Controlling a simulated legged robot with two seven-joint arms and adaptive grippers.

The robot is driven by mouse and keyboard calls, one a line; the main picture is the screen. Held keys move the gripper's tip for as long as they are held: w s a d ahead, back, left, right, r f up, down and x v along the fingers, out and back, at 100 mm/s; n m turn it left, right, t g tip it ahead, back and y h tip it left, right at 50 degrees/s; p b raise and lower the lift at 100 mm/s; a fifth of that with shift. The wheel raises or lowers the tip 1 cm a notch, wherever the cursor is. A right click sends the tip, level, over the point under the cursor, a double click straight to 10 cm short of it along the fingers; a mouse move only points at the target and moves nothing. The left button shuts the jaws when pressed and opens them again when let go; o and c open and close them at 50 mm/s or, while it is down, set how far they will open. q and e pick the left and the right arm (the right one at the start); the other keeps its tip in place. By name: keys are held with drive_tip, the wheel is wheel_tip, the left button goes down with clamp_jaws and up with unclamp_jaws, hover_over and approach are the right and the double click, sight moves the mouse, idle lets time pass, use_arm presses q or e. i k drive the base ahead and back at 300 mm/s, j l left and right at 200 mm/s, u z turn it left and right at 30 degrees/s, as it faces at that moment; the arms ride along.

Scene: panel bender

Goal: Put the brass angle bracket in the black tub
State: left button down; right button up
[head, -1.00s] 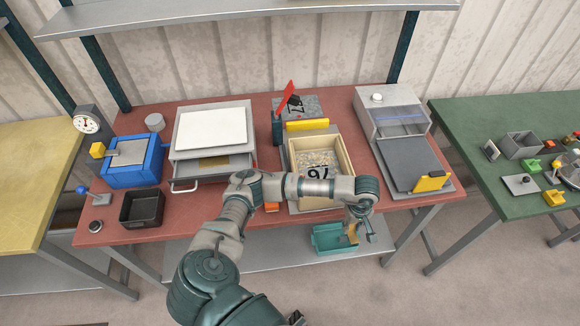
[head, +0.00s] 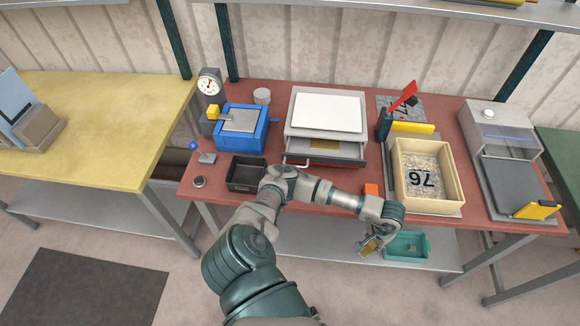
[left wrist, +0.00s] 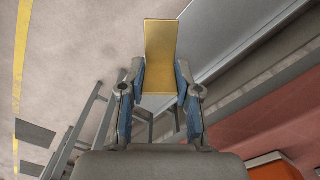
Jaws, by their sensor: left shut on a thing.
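The brass angle bracket (head: 370,247) is held in my left gripper (head: 366,245), out in front of the red bench's front edge. In the left wrist view the bracket (left wrist: 160,50) stands up between the two blue-padded fingers (left wrist: 158,92), which are shut on it. The black tub (head: 247,174) stands on the bench at the left front, well to the left of the gripper. The tub's visible inside looks empty, and my left arm passes close to its right side in the picture. My right gripper is not in view.
An open drawer (head: 325,149) under a white-topped unit holds a brass-coloured piece. A teal bin (head: 406,246) sits low, beside the gripper.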

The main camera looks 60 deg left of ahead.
sight(248, 179)
drive_tip(key=k+j, duration=0.75)
drive_tip(key=k+j+z, duration=0.1)
drive_tip(key=k+j, duration=0.65)
drive_tip(key=k, duration=0.1)
